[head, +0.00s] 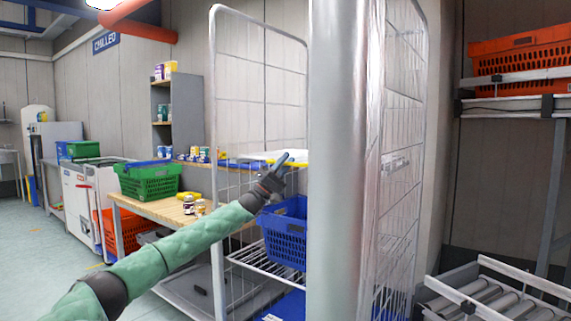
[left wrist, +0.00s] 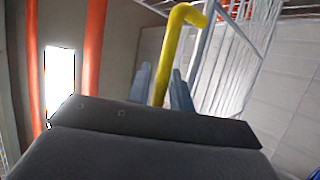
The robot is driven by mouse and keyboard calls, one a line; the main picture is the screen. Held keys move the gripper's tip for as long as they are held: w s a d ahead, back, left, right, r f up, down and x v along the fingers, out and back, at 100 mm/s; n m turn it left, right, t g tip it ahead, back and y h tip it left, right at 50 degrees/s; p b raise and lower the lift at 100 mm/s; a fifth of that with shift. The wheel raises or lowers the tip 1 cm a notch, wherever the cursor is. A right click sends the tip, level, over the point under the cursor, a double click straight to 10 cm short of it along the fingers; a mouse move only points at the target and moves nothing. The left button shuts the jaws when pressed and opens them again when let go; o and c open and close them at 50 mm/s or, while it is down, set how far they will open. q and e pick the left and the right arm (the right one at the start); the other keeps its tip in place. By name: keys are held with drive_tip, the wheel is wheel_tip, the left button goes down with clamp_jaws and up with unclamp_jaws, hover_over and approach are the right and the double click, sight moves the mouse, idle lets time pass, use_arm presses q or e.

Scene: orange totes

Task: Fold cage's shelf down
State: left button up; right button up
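The cage is a tall silver wire-sided frame (head: 218,130) in the middle of the head view. A pale panel with a yellow edge (head: 262,156) lies about level at mid height; I cannot tell for sure if it is the shelf. My left gripper (head: 286,164) is at its yellow edge. In the left wrist view a bent yellow bar (left wrist: 184,14), near grey wire mesh, runs down between the two fingers of my left gripper (left wrist: 161,75). The fingers stand apart on either side, with a slim gap at the right. My right gripper is not in view.
A thick grey post (head: 336,200) hides part of the cage. A blue basket (head: 287,238) sits in the cage near a lower wire shelf (head: 262,266). A wooden table (head: 160,207) with a green basket (head: 148,180) stands left. Rollers (head: 500,295) are at right. Floor at far left is clear.

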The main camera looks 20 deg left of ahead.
use_arm(q)
drive_tip(key=v, duration=0.7)
drive_tip(key=shift+a+f, duration=0.15)
drive_tip(key=shift+f, duration=0.15)
drive_tip(key=shift+s+n, duration=0.15)
drive_tip(key=shift+n, duration=0.15)
